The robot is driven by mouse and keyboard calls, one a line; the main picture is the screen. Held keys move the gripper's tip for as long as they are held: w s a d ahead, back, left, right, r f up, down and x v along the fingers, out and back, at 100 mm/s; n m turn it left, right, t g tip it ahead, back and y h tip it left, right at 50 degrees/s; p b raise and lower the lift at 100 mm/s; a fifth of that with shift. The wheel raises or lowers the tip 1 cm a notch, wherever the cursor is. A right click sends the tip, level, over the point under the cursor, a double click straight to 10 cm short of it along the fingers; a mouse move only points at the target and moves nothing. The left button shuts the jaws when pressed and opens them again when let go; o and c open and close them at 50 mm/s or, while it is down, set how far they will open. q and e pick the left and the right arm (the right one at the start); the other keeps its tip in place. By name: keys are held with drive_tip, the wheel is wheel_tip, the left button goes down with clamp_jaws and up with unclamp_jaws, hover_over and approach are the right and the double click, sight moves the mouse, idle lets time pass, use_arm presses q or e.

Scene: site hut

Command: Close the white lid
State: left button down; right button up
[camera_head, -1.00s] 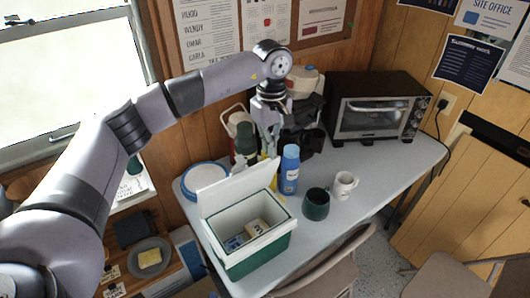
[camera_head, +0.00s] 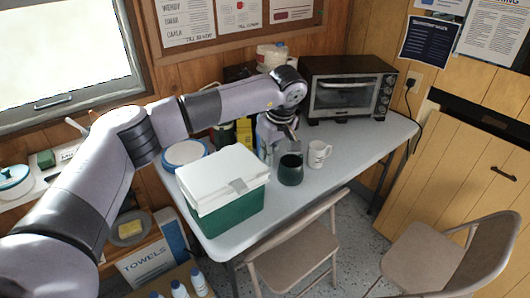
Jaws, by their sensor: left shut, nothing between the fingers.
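The white lid (camera_head: 220,175) lies flat over the top of the green cooler box (camera_head: 230,215), covering its opening, with a grey latch tab at its front edge. The cooler stands on the left part of the light table. My left gripper (camera_head: 271,153) is just right of the cooler's back right corner, pointing down, shut and empty. I cannot tell whether it touches the lid. The inside of the cooler is hidden. My right gripper is not in view.
A dark green mug (camera_head: 290,170) and a white mug (camera_head: 318,154) stand right of my left gripper. A toaster oven (camera_head: 345,92) stands at the back right. A white-and-blue plate (camera_head: 185,153) lies behind the cooler. Folding chairs (camera_head: 298,250) stand in front of the table.

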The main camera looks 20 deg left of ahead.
use_arm(q)
drive_tip(key=f, duration=0.2)
drive_tip(key=f+b, duration=0.1)
drive_tip(key=d+f+b, duration=0.1)
drive_tip(key=f, duration=0.1)
drive_tip(key=shift+s+f, duration=0.1)
drive_tip(key=shift+f, duration=0.2)
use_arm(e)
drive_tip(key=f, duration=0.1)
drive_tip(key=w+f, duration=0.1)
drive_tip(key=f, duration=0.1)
use_arm(q)
drive_tip(key=shift+r, duration=0.1)
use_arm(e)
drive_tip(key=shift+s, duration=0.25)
